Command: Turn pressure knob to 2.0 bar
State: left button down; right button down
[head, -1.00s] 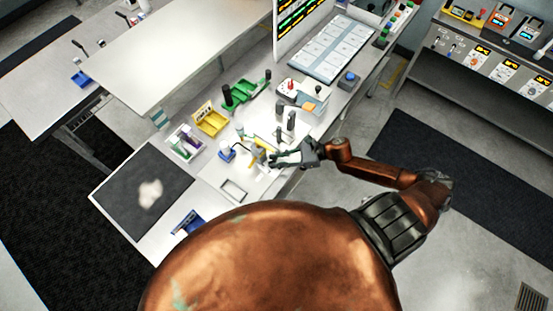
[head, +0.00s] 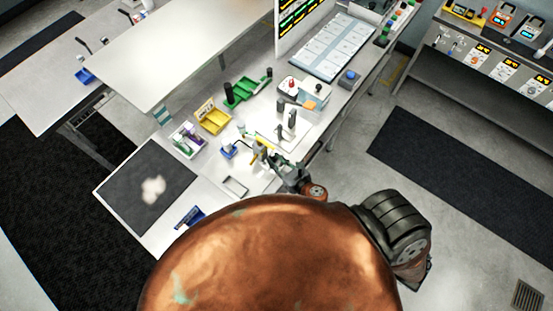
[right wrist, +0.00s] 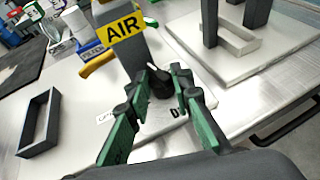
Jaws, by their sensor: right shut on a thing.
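The black pressure knob (right wrist: 160,86) sits low in front of a grey post with a yellow AIR sign (right wrist: 120,27) in the right wrist view. My right gripper (right wrist: 164,78) has its green fingers closed in on the knob from both sides. In the head view my right gripper (head: 279,165) is at the yellow and grey air station (head: 258,157) near the bench's front edge. The knob is too small to see there, and no pressure reading is legible. My left gripper is not in view.
An empty dark-rimmed frame (right wrist: 42,122) lies left of the station. A pale plate with dark posts (right wrist: 245,45) stands to the right. Yellow (head: 213,120) and green (head: 245,90) trays are farther back. A dark mat (head: 150,183) covers the bench's left end.

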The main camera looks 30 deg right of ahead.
jog(key=shift+a+m+h, duration=0.15)
jog(key=shift+m+h, duration=0.65)
jog(key=shift+h, duration=0.15)
jog(key=shift+a+m+h, duration=0.1)
jog(key=shift+m+h, duration=0.7)
jog(key=shift+h, duration=0.15)
jog(key=c, duration=1.7)
grip_release()
jog(key=shift+w, duration=0.1)
jog(key=shift+v, duration=4.05)
jog(key=shift+a, duration=0.1)
